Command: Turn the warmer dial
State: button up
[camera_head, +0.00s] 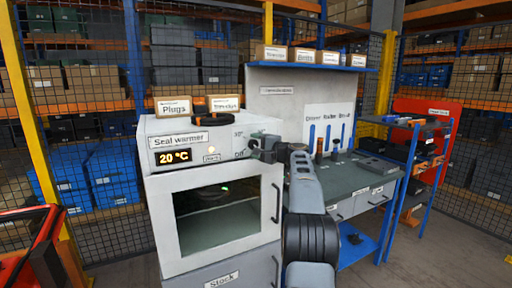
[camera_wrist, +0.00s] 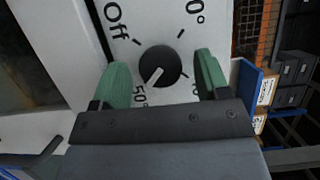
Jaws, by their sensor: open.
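The warmer dial (camera_wrist: 160,66) is a round black knob on the white panel of the seal warmer (camera_head: 160,210). Its white pointer line slants to the lower left in the wrist view, toward a label that looks like "50". "Off" stands at the upper left of the dial. My gripper (camera_wrist: 162,75) is open, with one green finger on each side of the dial and a visible gap on both sides. In the head view my gripper (camera_head: 264,148) is at the warmer's upper right and hides the dial. The warmer's display (camera_head: 174,156) reads 20 °C.
The warmer's glass door has a dark handle (camera_head: 277,203) just below my gripper. Boxes labelled Plugs (camera_head: 173,107) and another stand on top. A green-topped workbench (camera_head: 350,181) and a blue shelf rack (camera_head: 408,190) are to the right.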

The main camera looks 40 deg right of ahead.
jog(key=b+v, duration=0.3)
jog(key=v, duration=1.1)
jog(key=shift+w, duration=0.1)
